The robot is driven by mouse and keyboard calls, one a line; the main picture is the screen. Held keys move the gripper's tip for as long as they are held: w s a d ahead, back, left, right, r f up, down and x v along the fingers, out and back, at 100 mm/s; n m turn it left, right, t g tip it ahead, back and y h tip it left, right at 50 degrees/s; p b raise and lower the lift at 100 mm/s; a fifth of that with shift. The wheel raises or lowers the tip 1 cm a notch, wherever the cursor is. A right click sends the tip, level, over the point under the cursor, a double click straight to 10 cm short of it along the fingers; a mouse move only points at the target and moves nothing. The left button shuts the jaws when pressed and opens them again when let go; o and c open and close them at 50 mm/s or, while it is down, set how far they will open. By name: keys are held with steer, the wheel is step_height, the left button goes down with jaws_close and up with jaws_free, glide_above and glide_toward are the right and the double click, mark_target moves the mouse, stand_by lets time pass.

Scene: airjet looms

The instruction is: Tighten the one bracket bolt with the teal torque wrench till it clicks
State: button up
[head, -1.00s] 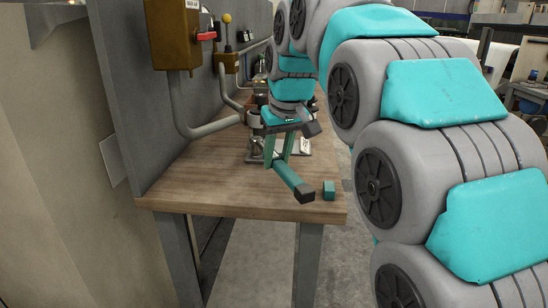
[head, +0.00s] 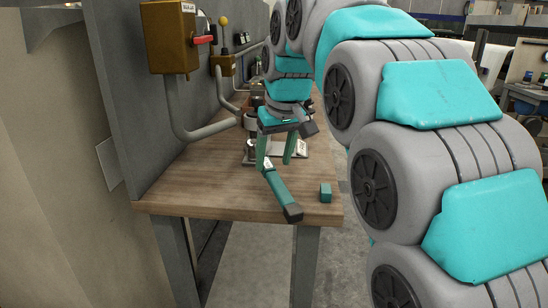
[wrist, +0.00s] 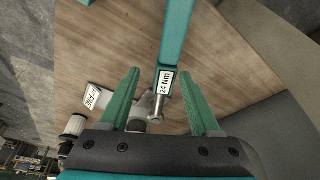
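The teal torque wrench (head: 279,188) has a dark handle end that points towards the front edge of the wooden bench. In the wrist view the wrench (wrist: 176,30) shows a white "24 Nm" label and a silver head below it. My gripper (head: 274,165) is above the bench at the label end of the wrench. In the wrist view my gripper's fingers (wrist: 162,74) stand apart on either side of the wrench, with gaps between. I cannot make out the bracket bolt, or whether the wrench head sits on it.
A small teal block (head: 325,192) lies near the bench's front right corner. A light plate with a label (head: 303,147) lies behind the gripper. A brown switch box with a red handle (head: 170,38) and a grey conduit are on the panel at left. The bench (head: 190,190) is bare at its front left.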

mark_target(279, 176)
steer(key=shift+o, duration=0.2)
steer(key=v, duration=0.7)
steer(key=shift+s+r+b, duration=0.2)
steer(key=shift+r+b, duration=0.1)
steer(key=shift+r, duration=0.05)
steer(key=shift+d, duration=0.1)
stand_by(0.7)
